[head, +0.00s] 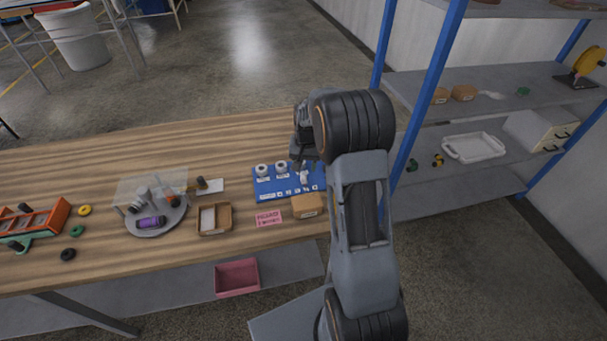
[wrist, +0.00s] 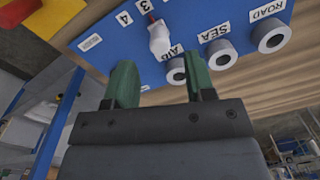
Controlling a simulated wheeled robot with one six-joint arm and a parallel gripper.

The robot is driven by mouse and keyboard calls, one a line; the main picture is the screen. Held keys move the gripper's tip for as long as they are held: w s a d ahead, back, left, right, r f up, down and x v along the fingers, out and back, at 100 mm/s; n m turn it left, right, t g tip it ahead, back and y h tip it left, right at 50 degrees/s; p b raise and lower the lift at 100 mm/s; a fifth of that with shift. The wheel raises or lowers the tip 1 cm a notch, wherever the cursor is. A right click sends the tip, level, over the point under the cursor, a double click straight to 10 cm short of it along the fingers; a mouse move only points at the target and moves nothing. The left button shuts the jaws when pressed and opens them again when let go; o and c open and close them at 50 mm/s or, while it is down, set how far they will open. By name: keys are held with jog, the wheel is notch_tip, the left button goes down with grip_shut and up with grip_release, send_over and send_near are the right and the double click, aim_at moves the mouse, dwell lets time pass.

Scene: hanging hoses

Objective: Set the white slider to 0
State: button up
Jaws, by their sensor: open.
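The blue panel (head: 265,187) lies on the wooden table, partly behind my arm. The white slider (head: 304,176) is on its right part, and shows in the wrist view (wrist: 159,38) near the number tags 3 and 4. I cannot read a 0 tag. My gripper (head: 301,161) is above the panel, close to the slider. In the wrist view my gripper (wrist: 160,80) has its two green fingers apart with nothing between them. The slider appears just beyond the fingertips, roughly in line with the gap. I cannot tell whether they touch.
In the wrist view grey round sockets (wrist: 270,36) tagged ROAD and SEA sit right of the slider. A cardboard box (head: 307,206) and a pink card (head: 268,218) lie before the panel. A small tray (head: 214,232) is left. A shelf with blue posts (head: 423,88) stands right.

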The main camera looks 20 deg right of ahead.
aim_at(304, 174)
jog(key=shift+a+f, duration=0.1)
jog(key=shift+f, duration=2.55)
jog(key=shift+c, duration=0.3)
grip_shut()
